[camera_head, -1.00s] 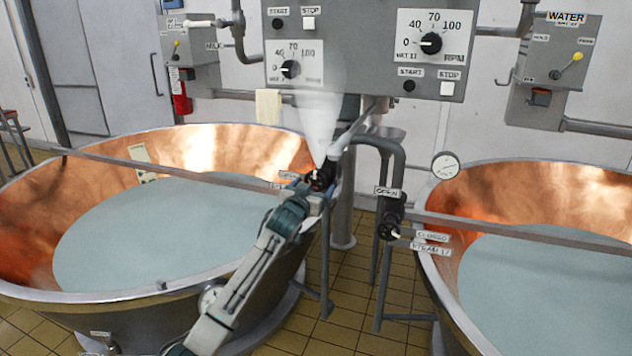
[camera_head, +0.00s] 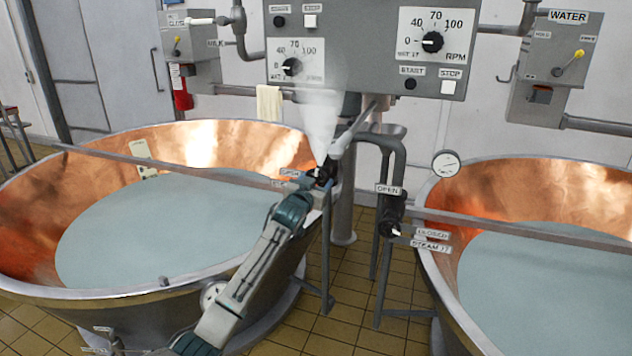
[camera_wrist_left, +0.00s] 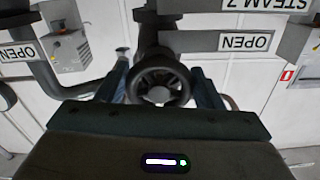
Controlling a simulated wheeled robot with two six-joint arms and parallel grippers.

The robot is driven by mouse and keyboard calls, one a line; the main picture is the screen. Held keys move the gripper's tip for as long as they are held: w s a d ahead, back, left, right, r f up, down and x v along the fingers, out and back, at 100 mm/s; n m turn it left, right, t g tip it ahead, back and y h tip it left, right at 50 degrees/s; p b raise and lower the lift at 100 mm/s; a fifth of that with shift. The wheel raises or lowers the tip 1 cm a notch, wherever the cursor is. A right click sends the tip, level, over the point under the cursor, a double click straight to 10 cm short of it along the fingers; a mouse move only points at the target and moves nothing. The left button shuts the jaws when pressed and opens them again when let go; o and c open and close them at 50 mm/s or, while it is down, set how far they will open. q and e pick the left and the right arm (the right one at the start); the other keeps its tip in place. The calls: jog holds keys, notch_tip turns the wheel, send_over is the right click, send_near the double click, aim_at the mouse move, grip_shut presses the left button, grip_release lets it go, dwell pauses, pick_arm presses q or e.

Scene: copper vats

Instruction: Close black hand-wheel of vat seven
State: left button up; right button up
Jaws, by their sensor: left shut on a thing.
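The black hand-wheel (camera_wrist_left: 160,84) of vat seven sits on a pipe below a "STEAM 7" label (camera_wrist_left: 268,4) in the left wrist view. My left gripper (camera_wrist_left: 163,90) has one finger on each side of the wheel and is shut on it. In the head view, the gripper (camera_head: 308,187) reaches over the rim of the left copper vat (camera_head: 150,300) to the wheel (camera_head: 322,173), which it partly hides. A white steam plume (camera_head: 320,115) shows just above the wheel. My right gripper is out of view.
A second black hand-wheel (camera_head: 391,228) is on the pipe between the vats, with "OPEN" and "CLOSED" labels. The right copper vat (camera_head: 530,190) stands beside it. A grey control panel (camera_head: 365,75) hangs above. Tiled floor (camera_head: 345,325) shows between the vats.

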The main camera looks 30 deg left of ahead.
pick_arm(q)
jog(key=shift+r+m+p, duration=0.2)
jog(key=shift+m+p, duration=0.3)
jog(key=shift+m, duration=0.6)
jog(key=shift+f, duration=0.1)
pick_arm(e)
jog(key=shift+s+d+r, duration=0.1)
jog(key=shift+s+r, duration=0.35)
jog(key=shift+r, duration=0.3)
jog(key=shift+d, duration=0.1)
pick_arm(q)
jog(key=o, duration=1)
jog(key=shift+c, duration=0.2)
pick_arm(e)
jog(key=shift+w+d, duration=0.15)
pick_arm(q)
jog(key=shift+s+f, duration=0.1)
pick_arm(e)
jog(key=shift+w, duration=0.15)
